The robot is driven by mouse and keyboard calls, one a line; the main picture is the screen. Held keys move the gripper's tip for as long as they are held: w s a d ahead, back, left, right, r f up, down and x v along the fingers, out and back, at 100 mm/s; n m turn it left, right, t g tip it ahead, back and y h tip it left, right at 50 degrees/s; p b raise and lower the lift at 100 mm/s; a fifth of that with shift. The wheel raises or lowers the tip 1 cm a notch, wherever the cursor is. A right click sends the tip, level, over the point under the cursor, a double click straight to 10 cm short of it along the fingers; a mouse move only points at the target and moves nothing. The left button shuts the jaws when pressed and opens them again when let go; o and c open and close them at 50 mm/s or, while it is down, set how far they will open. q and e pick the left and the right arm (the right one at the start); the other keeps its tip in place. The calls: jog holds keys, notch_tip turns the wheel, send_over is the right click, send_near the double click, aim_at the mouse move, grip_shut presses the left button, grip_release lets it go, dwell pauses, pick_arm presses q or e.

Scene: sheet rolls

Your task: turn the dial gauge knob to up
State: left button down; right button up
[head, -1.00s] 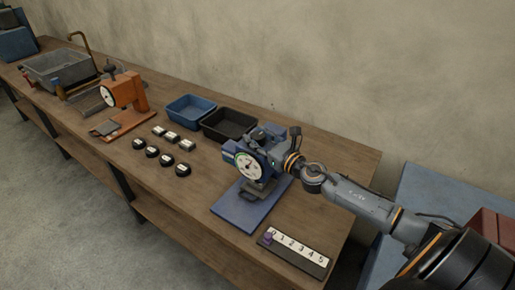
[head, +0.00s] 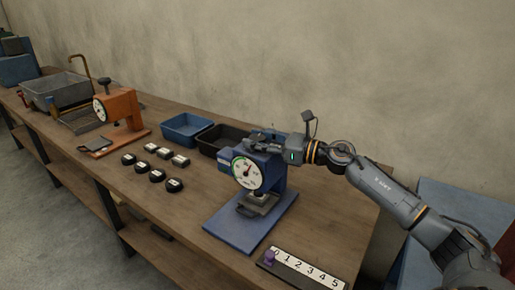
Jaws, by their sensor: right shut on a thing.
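The blue dial gauge (head: 265,165) stands on its blue base plate (head: 235,225) near the right end of the bench. Its round white dial (head: 247,172) faces the front left. My right gripper (head: 262,140) is at the top of the gauge, reaching in from the right. It is shut on the knob there, which the fingers mostly hide. I cannot make out which way the knob points. My left gripper is not in view.
An orange gauge (head: 122,107) stands further left. Several black-and-white pieces (head: 157,175) lie in the middle. A blue bin (head: 186,128) and a black bin (head: 215,138) stand behind. A numbered strip (head: 305,270) with a purple peg (head: 269,257) lies at front right.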

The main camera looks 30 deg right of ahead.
dwell(0.4)
jog(key=o, duration=1.2)
jog(key=shift+v, duration=6)
